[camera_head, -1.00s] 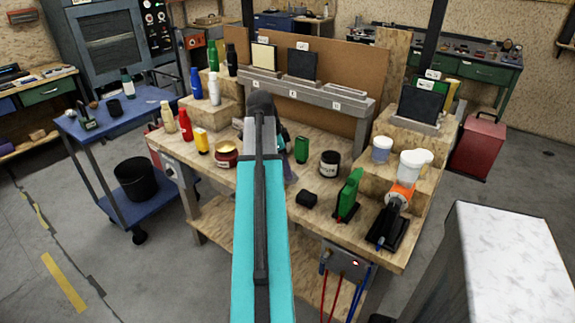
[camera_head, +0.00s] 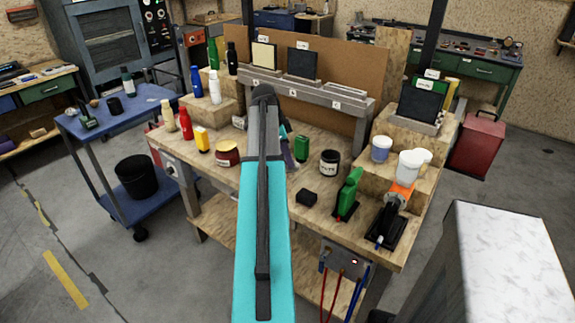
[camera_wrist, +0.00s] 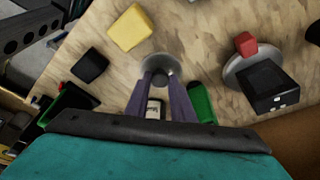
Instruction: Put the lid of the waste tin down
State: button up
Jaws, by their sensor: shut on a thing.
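In the wrist view my gripper (camera_wrist: 162,76) points down over the bench, its two grey-purple fingers close together. At their tips is a round grey disc (camera_wrist: 147,68) with a darker knob, which looks like the lid. The fingers are shut on it. Whether it touches the wood below I cannot tell. In the head view my arm hides the disc and most of the gripper.
A yellow block (camera_wrist: 130,27) and a black box (camera_wrist: 268,85) show in the wrist view.

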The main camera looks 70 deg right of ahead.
jog(key=shift+w+d, duration=0.15)
jog(key=shift+d, duration=0.25)
jog(key=shift+f+p, duration=0.6)
jog(key=shift+f, duration=1.2)
jog(key=shift+f, duration=0.1)
jog(key=o, duration=1)
jog(key=shift+r, duration=0.25)
jog(key=b+v, duration=0.1)
jog(key=v, duration=1)
jog(key=shift+r+b, duration=0.4)
jog(key=shift+w+a, duration=0.1)
jog(key=shift+a, duration=0.05)
